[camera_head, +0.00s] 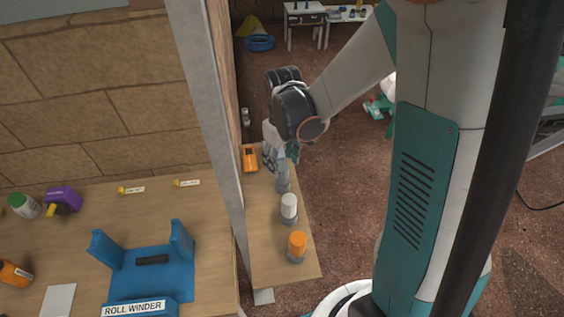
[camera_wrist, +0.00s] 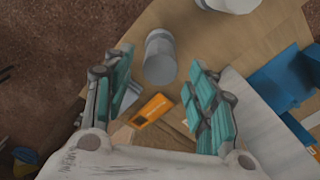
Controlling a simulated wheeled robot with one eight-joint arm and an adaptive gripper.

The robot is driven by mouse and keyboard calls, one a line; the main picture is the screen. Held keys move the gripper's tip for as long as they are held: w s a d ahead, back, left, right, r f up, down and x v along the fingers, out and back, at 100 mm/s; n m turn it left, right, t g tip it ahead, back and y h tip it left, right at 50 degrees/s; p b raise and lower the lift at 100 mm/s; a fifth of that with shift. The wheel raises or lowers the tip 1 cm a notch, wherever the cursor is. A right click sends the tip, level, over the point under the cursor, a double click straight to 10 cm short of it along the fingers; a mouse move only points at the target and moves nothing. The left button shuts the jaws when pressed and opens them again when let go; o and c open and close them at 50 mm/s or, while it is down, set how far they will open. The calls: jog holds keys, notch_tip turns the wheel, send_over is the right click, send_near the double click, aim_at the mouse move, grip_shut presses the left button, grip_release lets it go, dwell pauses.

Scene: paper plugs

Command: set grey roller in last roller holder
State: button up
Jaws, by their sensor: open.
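The grey roller (camera_head: 283,183) stands upright on the narrow wooden table, at the far end of a row with a white roller (camera_head: 289,203) and an orange roller (camera_head: 297,242). Dark grey round bases show under the white and orange rollers; I cannot tell which holder is the last. My gripper (camera_head: 281,160) is open, pointing down just over the grey roller. In the wrist view the grey roller (camera_wrist: 160,56) lies between the open fingers (camera_wrist: 163,62), toward their tips, with no clear contact. My gripper hides part of its top in the head view.
A grey post (camera_head: 212,110) stands left of that table.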

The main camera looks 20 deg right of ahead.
notch_tip(320, 180, up, 10)
jog(key=r+p, duration=0.1)
jog(key=p, duration=0.1)
jog(key=s+r+m+t, duration=0.3)
jog(key=s+r+t, duration=0.4)
jog(key=s, duration=0.6)
jog(key=shift+s+r+m, duration=0.25)
jog(key=shift+r+m, duration=0.15)
jog(key=shift+r, duration=0.5)
